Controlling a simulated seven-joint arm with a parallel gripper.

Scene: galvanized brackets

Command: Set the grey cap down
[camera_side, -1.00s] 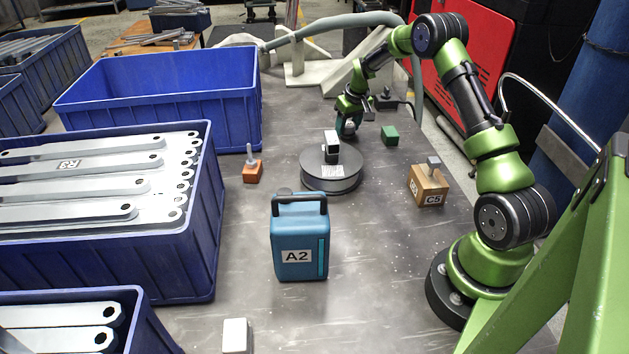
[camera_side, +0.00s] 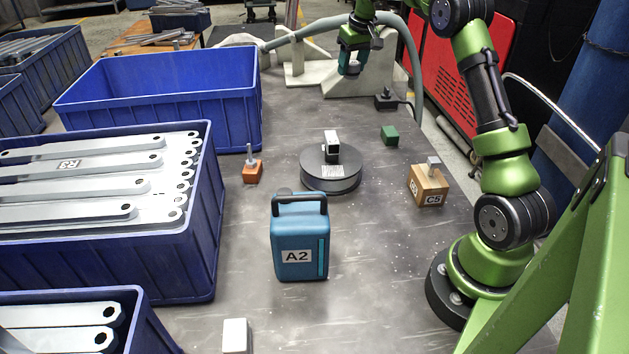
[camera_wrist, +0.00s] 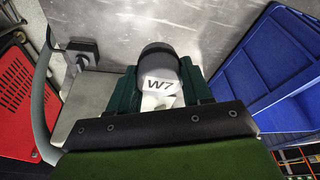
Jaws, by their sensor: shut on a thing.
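My gripper (camera_side: 352,68) is high over the far end of the table in the side view. The wrist view shows my gripper (camera_wrist: 158,72) with its teal fingers shut on a dark grey rounded cap (camera_wrist: 157,55). The cap carries a white label reading W7. The cap's lower part is hidden by the gripper mount in the wrist view. In the side view the cap is small and mostly covered by the fingers. The cap appears to be held above the table, clear of it.
A round dark turntable (camera_side: 330,181) bears a black block with a white top (camera_side: 331,147). An empty blue bin (camera_side: 165,100) is left.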

